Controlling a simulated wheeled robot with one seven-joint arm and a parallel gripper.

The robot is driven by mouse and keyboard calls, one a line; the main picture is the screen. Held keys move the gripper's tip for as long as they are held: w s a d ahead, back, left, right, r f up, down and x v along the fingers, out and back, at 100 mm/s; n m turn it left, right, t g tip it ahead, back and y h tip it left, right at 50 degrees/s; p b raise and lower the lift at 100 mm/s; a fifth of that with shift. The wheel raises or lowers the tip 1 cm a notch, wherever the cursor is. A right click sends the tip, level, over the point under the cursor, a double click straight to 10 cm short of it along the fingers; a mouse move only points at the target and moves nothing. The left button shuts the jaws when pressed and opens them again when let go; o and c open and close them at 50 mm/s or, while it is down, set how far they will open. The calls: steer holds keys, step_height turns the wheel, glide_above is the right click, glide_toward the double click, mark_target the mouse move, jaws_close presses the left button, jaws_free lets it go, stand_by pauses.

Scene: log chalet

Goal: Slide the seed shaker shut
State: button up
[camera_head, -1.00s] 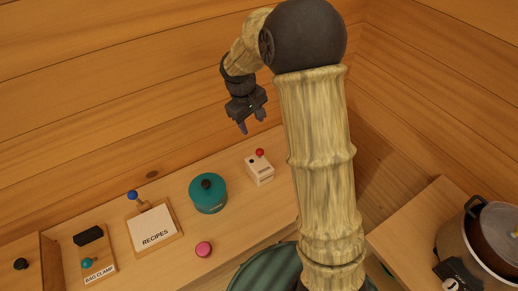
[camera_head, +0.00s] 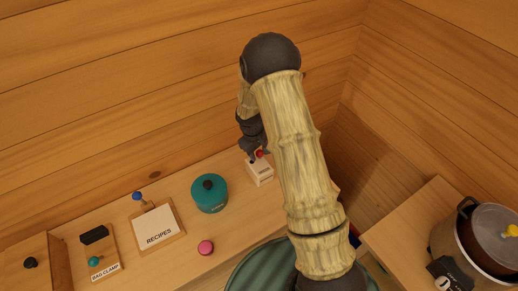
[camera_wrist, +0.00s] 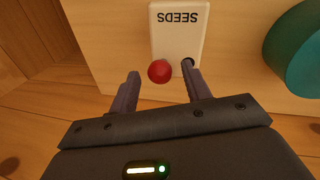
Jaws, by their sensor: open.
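The seed shaker is a small cream box (camera_head: 262,174) on the counter, and its label reads SEEDS in the wrist view (camera_wrist: 178,40). The knob also shows in the head view (camera_head: 260,153). My gripper (camera_wrist: 163,84) is open, with one finger on each side of the red knob. I cannot tell whether either finger touches the shaker. In the head view my gripper (camera_head: 254,157) is at the shaker's back end, partly hidden by my arm.
A teal lidded pot (camera_head: 209,194) stands left of the shaker, and it shows in the wrist view (camera_wrist: 296,50). A pink knob (camera_head: 206,247), a RECIPES board (camera_head: 158,229) and a BAG CLAMP board (camera_head: 104,262) are further left. A log wall rises behind. A cooking pot (camera_head: 465,245) stands right.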

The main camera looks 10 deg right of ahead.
steer(key=shift+f, duration=0.3)
jaws_close()
